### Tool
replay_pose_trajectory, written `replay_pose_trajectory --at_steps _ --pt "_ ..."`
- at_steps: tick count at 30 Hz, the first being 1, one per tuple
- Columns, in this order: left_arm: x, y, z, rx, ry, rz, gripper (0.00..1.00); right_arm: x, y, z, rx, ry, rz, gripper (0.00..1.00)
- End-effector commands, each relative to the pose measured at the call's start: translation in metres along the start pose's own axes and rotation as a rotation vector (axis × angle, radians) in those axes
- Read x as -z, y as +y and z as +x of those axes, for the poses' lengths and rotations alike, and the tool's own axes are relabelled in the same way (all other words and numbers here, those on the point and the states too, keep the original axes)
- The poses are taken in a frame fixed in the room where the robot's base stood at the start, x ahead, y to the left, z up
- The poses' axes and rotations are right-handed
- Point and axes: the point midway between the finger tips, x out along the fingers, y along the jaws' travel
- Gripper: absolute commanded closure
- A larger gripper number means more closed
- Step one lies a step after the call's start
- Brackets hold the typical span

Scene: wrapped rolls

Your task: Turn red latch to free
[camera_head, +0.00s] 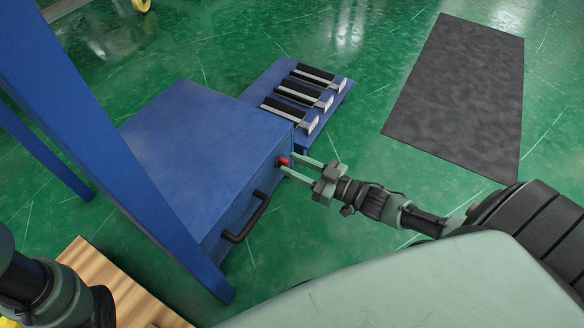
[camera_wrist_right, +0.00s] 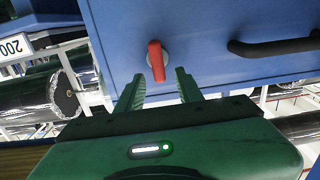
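The red latch (camera_head: 283,161) is a small handle on the front face of the blue cabinet (camera_head: 190,140). In the right wrist view the red latch (camera_wrist_right: 156,60) sits on a round grey mount and points almost straight down in the picture. My right gripper (camera_head: 296,168) is open, with its two pale green fingers reaching toward the latch. In the right wrist view the open fingers (camera_wrist_right: 159,88) lie just below the latch, one on each side; I cannot tell whether they touch it. My left arm (camera_head: 50,290) shows at the lower left, but its gripper is out of view.
A black bar handle (camera_head: 247,218) is on the same cabinet face. A low blue stand (camera_head: 310,132) with several black rolls is behind the cabinet. A slanting blue post (camera_head: 110,150) stands at the left. A dark mat (camera_head: 460,90) lies on the open green floor.

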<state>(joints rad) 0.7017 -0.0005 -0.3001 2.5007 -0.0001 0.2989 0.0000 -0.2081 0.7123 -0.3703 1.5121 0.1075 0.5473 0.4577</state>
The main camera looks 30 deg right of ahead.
Motion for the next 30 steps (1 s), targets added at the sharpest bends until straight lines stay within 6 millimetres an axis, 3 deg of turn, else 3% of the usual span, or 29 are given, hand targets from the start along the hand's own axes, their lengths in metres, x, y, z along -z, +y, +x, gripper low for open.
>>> replay_pose_trajectory --at_steps 11,15,16,30 --pt "0.0014 0.0010 -0.0047 0.000 0.000 0.000 0.64 0.0010 -0.0001 0.0098 0.000 0.000 0.000 0.64" --pt "0.0016 0.0011 -0.0047 -0.001 0.000 0.000 0.64 0.0008 0.0000 0.0096 0.000 0.000 0.000 0.97" --pt "0.0016 0.0012 -0.0047 -0.001 0.001 0.000 0.64 0.0008 0.0000 0.0096 0.000 0.000 0.000 1.00" --pt "-0.0015 -0.0006 0.0040 -0.001 0.000 0.000 0.64 0.0022 -0.0016 0.0092 -0.001 -0.002 -0.071 1.00"
